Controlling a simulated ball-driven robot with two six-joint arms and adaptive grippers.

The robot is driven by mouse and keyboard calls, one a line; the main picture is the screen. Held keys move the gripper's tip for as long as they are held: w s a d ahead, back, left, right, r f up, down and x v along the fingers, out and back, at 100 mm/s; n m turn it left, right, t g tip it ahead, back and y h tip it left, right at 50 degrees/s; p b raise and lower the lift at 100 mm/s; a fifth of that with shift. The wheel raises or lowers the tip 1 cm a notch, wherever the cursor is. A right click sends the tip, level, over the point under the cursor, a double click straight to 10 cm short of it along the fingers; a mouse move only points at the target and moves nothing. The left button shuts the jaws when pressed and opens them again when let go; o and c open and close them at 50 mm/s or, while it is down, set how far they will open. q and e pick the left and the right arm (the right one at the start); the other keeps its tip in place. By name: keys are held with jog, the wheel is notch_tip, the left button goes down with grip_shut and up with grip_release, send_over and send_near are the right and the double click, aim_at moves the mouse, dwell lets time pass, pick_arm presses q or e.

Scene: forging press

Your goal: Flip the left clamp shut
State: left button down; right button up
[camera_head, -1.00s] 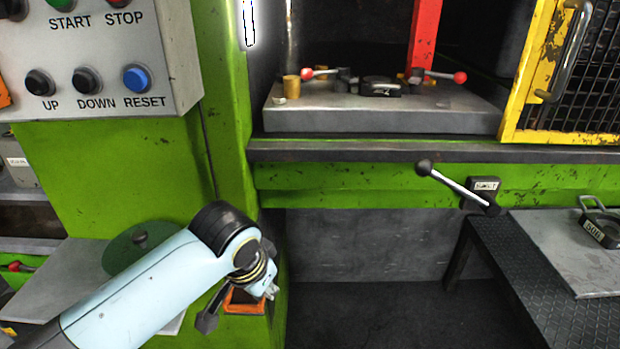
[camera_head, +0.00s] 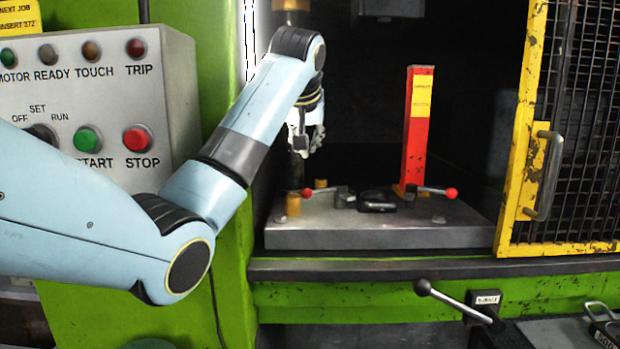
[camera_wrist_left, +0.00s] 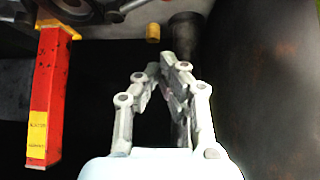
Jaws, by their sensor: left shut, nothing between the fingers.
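The left clamp (camera_head: 328,194) sits on the grey die block in the head view, its lever lying toward the left with a red ball at its end. My left gripper (camera_head: 307,145) is above and slightly left of it, in front of the dark press opening, and is apart from the clamp. In the left wrist view the fingers (camera_wrist_left: 163,78) are together with nothing between them. The clamp is not clearly visible there. My right gripper is out of view.
A red post (camera_head: 417,130) stands on the die block (camera_head: 380,232), with the right clamp (camera_head: 425,191) beside it. It also shows in the left wrist view (camera_wrist_left: 50,90). A yellow mesh gate (camera_head: 520,165) borders the opening on the right; a control panel (camera_head: 70,120) is at left.

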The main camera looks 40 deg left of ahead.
pick_arm(q)
jog(key=shift+w, duration=0.1)
jog(key=p+x, duration=0.2)
jog(key=x, duration=0.7)
jog(key=shift+a+f+p, duration=0.1)
jog(key=shift+f+p, duration=0.05)
jog(key=shift+p, duration=0.15)
jog(key=shift+f+p, duration=0.3)
jog(key=shift+p, duration=0.05)
jog(key=shift+s+d+f+p, duration=0.1)
jog(key=shift+s+d+p, duration=0.35)
jog(key=shift+s, duration=0.35)
jog(key=shift+s+d+f+p, duration=0.15)
jog(key=shift+s+d+p, duration=0.3)
jog(key=shift+s, duration=0.3)
jog(key=shift+f, duration=0.1)
jog(key=shift+w, duration=0.1)
jog(key=shift+f, duration=0.1)
